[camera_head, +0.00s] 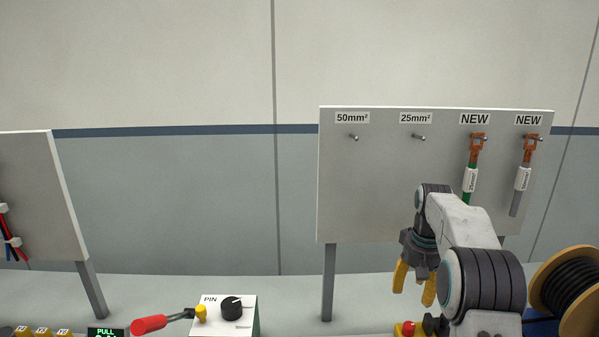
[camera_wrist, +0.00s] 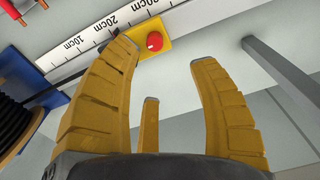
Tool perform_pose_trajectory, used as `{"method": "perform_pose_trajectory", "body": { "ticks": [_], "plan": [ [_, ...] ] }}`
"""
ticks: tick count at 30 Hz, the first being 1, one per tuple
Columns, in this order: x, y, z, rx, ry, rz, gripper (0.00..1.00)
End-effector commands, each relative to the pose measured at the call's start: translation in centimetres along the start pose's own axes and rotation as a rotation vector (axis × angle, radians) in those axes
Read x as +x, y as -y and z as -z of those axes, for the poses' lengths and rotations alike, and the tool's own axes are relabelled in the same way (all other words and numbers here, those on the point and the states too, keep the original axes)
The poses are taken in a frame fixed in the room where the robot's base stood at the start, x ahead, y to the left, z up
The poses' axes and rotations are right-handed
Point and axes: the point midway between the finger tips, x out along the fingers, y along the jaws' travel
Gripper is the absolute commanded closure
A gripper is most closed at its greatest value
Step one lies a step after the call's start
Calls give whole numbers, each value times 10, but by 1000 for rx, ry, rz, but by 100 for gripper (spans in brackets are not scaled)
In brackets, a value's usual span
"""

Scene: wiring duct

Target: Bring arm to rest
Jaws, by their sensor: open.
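My gripper (camera_head: 414,285) has yellow fingers and hangs in front of the lower part of the right-hand board, above the bench. In the wrist view my gripper (camera_wrist: 160,65) is open, with its fingers spread and nothing between them. Beyond the fingertips a red button on a yellow base (camera_wrist: 155,41) sits beside a white ruler strip (camera_wrist: 95,42); the button and fingers are apart. My arm is bent, with its links at the lower right in the head view.
The board (camera_head: 390,190) has two bare hooks and two hanging cables, one green (camera_head: 471,185), one grey (camera_head: 521,185). A cable spool (camera_head: 568,290) stands at right. A PIN box (camera_head: 225,313) and a red-handled tool (camera_head: 150,325) are at the front. Another board (camera_head: 35,190) stands left.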

Motion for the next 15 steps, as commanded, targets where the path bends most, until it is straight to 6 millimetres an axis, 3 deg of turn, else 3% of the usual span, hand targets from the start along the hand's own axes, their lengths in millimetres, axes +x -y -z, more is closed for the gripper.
{"method": "perform_pose_trajectory", "body": {
  "ticks": [1, 6, 15],
  "plan": [
    [-17, 7, -11, -9, -18, -1, 45],
    [-58, 25, -54, -33, -71, -1, 45],
    [-100, 49, -147, -75, -166, 4, 45]
  ]
}}
